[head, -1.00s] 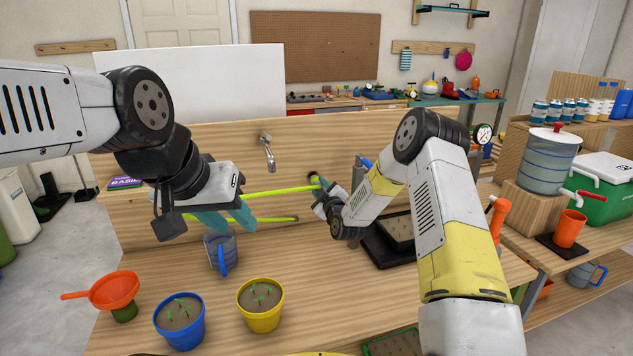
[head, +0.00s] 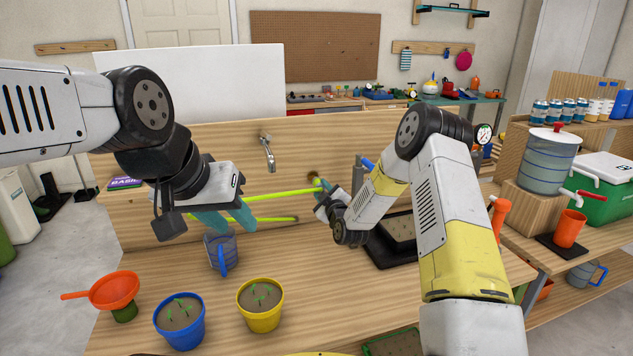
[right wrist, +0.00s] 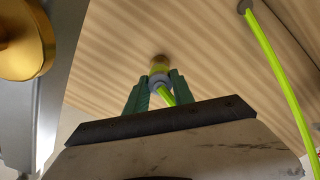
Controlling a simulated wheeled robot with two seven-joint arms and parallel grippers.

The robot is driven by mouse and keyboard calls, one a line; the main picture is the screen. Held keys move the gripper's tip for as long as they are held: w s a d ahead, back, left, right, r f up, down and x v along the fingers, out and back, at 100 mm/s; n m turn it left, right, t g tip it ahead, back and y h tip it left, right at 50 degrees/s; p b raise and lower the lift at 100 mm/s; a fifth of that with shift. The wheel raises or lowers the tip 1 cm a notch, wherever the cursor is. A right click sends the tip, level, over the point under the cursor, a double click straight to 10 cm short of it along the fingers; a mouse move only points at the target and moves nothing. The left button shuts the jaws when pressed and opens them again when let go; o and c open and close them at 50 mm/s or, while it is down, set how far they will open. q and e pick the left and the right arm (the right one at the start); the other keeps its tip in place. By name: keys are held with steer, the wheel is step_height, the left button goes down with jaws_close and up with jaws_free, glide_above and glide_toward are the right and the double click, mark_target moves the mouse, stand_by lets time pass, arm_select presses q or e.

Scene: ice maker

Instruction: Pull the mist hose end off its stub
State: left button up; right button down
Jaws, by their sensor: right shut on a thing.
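The mist hose (head: 285,192) is a bright yellow-green tube.
A second yellow-green length (head: 272,219) runs lower, with a grey tip. A metal tap (head: 268,155) is on the backboard. A dark tray (head: 395,240) is at right.

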steer(key=shift+v, duration=2)
